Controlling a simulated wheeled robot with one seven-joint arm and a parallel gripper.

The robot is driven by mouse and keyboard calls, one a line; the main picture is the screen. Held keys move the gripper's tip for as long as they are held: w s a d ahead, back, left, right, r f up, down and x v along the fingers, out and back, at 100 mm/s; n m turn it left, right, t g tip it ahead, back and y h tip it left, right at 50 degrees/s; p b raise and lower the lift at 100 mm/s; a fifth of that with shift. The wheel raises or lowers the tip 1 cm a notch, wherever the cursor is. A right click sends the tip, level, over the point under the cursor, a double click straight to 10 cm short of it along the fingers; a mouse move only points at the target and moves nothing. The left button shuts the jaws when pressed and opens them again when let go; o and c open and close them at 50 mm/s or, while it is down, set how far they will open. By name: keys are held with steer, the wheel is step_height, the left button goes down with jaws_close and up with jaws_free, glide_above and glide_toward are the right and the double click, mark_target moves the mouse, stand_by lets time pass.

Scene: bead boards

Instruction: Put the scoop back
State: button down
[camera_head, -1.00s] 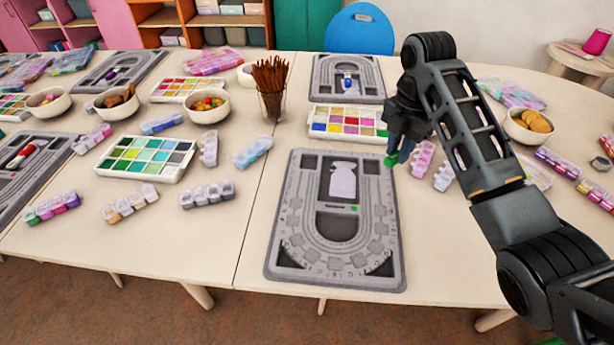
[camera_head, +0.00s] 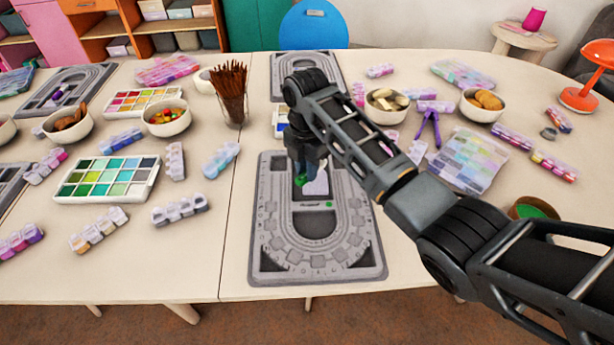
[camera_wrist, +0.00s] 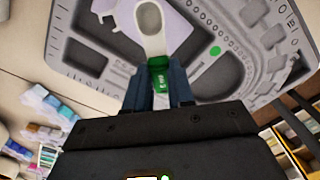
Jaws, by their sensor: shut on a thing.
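My gripper (camera_head: 302,176) is shut on the scoop, above the upper part of the near grey bead board (camera_head: 268,262). In the wrist view the scoop (camera_wrist: 150,25) shows a pale rounded end with a grey middle, and its green part (camera_wrist: 159,74) is between the fingers (camera_wrist: 160,88). In the head view only a bit of green shows at the fingertips. A pale lavender shape (camera_head: 319,186) lies in the board's upper recess, partly hidden by my gripper; it also shows behind the scoop in the wrist view (camera_wrist: 178,33). I cannot tell whether the scoop touches it.
A green dot (camera_head: 329,204) marks the board. A glass of brown sticks (camera_head: 232,100) stands behind left, a bowl of pale pieces (camera_head: 386,108) behind right. A paint palette (camera_head: 106,180) and bead boxes lie left. The table right of the board is partly covered by my arm.

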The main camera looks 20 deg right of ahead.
steer(key=shift+f, duration=1.75)
steer(key=shift+f, duration=0.2)
steer(key=c, duration=1)
jaws_free()
steer(key=shift+r, duration=0.1)
step_height(320, 180, up, 12)
steer(key=shift+r, duration=0.15)
